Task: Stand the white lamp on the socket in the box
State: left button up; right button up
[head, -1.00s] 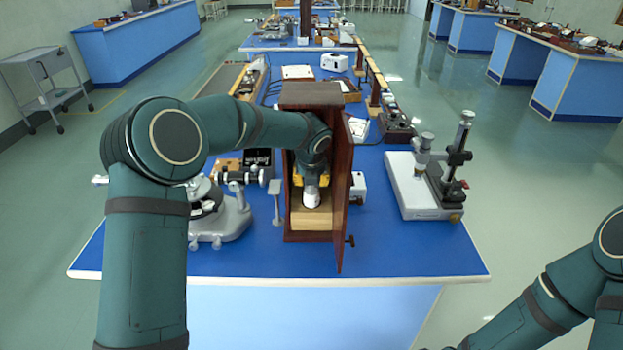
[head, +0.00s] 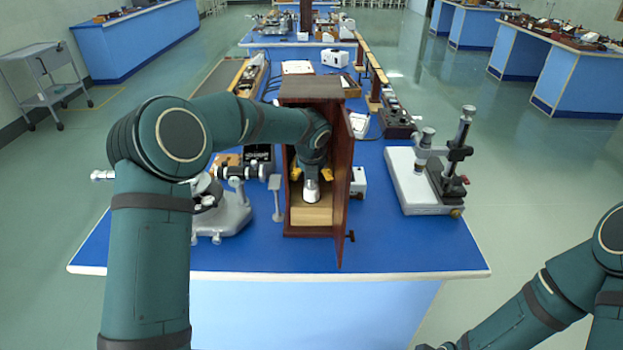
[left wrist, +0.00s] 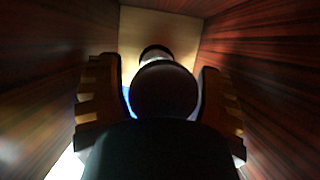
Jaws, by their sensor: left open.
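The white lamp (head: 311,191) is inside the tall brown wooden box (head: 312,93), upright as far as I can see, over a pale wooden block (head: 311,215). The block hides the socket's details from me, and I cannot tell whether the lamp is seated. My left gripper (head: 311,174) reaches into the box, with its yellow fingers spread apart on either side of the lamp. In the left wrist view the open fingers (left wrist: 160,80) flank a dark rounded shape, too dim to identify surely.
The box's door (head: 343,200) stands open at its right. A small stand (head: 276,198) and a grey instrument (head: 222,217) are close on the left. A white-based instrument (head: 420,185) stands at the right. The blue table (head: 400,250) is clear in front.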

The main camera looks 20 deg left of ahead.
pick_arm(q)
jog(key=shift+s+r, duration=0.1)
jog(key=shift+r, duration=0.3)
jog(key=s+d, duration=0.3)
jog(key=s, duration=0.8)
jog(key=shift+s+d+r+p, duration=0.2)
jog(key=shift+s+d+p, duration=0.1)
jog(key=shift+s, duration=0.1)
